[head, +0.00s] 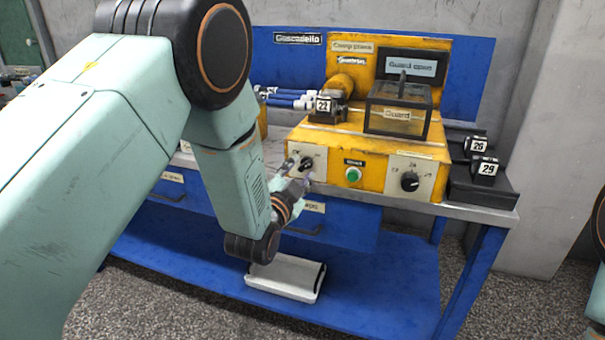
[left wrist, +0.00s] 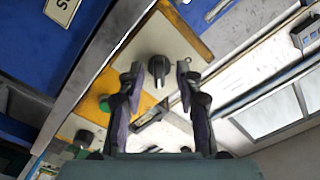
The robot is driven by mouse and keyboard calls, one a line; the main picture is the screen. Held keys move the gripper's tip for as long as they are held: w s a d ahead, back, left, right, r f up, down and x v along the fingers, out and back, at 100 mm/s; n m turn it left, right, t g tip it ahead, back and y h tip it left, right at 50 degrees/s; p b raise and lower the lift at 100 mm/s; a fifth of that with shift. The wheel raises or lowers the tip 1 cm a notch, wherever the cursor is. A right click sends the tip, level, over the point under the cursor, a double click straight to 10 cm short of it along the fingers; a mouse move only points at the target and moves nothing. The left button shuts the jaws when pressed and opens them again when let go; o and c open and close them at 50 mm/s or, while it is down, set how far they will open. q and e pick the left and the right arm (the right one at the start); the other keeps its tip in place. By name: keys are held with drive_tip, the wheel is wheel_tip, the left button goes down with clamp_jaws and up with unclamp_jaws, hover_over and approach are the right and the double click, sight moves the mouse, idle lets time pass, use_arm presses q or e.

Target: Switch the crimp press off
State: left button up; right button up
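The yellow crimp press (head: 330,150) stands on the bench. A black rotary switch (head: 306,163) sits on a pale plate at the left of its front. My left gripper (head: 300,180) is just in front of this plate and partly covers its lower edge. In the left wrist view the switch (left wrist: 159,70) shows between the tips of my open left gripper (left wrist: 160,78). I cannot tell whether the fingers touch it. The switch's lettering is too small to read. My right gripper is not in view.
Right of the switch are a green button (head: 353,175) and a numbered black dial (head: 409,181). A clear guard box (head: 398,108) sits on top, below a "Guard open" display (head: 411,66). A drawer handle lies below.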

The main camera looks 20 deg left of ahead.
use_arm(q)
drive_tip(key=shift+w+d+r, duration=0.15)
drive_tip(key=shift+w+d, duration=0.1)
drive_tip(key=shift+w, duration=0.5)
drive_tip(key=shift+a, duration=0.1)
drive_tip(key=shift+c, duration=0.4)
clamp_jaws()
